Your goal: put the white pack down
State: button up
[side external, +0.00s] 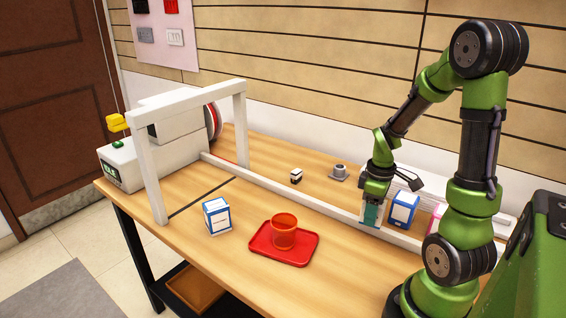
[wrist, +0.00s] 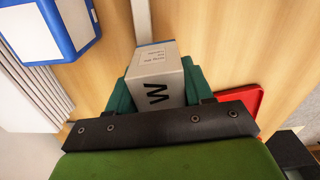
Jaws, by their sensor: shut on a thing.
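My gripper (side external: 371,214) is over the right part of the wooden table, pointing down. Its teal fingers are shut on the white pack (wrist: 156,75), one finger on each side. In the wrist view the pack shows a large black W and small print on a pale face. In the side view only a little of the pack (side external: 362,219) shows around the finger. It is close to the white rail, and I cannot tell whether its underside touches the table.
A blue and white box (side external: 402,211) stands just right of the gripper. Another blue and white box (side external: 216,217) stands front left. A white rail (side external: 300,206) crosses the table to a white frame (side external: 150,180). Bare wood lies around the tray.

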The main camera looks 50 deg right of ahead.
jog(key=w, duration=0.3)
jog(key=w+d+r, duration=0.1)
jog(key=w, duration=0.2)
jog(key=w+d+r, duration=0.1)
jog(key=w, duration=0.2)
jog(key=shift+w, duration=0.1)
jog(key=w+a+r, duration=0.1)
jog(key=w+a, duration=0.2)
jog(key=w, duration=0.5)
jog(key=w+a+r+m, duration=0.1)
jog(key=w+a, duration=0.2)
jog(key=w, duration=0.4)
jog(key=w+a+r, duration=0.1)
jog(key=w+a, duration=0.2)
jog(key=w, duration=0.5)
jog(key=f, duration=0.5)
jog(key=shift+w+a+f, duration=0.1)
jog(key=shift+w+a, duration=0.1)
jog(key=shift+a, duration=0.05)
jog(key=shift+f, duration=2.35)
jog(key=shift+f, duration=0.1)
jog(key=o, duration=1)
jog(key=shift+o, duration=0.2)
